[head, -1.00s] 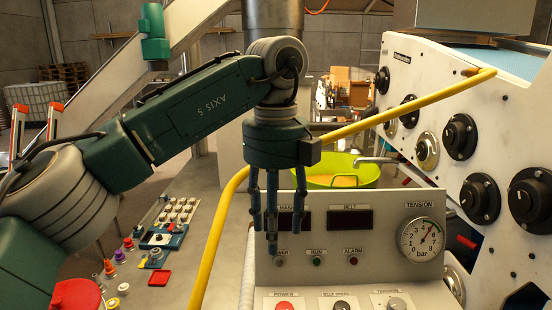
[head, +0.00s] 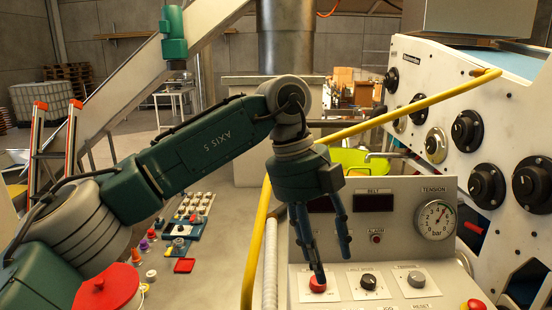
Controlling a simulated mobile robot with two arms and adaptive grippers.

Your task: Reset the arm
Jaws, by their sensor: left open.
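My left gripper (head: 330,266) is open and empty, its dark fingers hanging down in front of the grey control panel (head: 440,256). One fingertip lies over the red button (head: 318,287) on the panel's lower row; I cannot tell whether it touches. The fingers hide part of the panel's displays and lamps. A black knob (head: 368,281) and a grey knob (head: 416,279) sit to the right of that button. A RESET label (head: 419,307) shows at the bottom edge. My right gripper is not in view.
A yellow pipe (head: 256,240) rises left of the panel and runs to the white machine (head: 455,95) with several black knobs. A lime green tub (head: 358,160) stands behind the panel. A tension gauge (head: 435,219) is at the panel's right. Small coloured parts lie at left.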

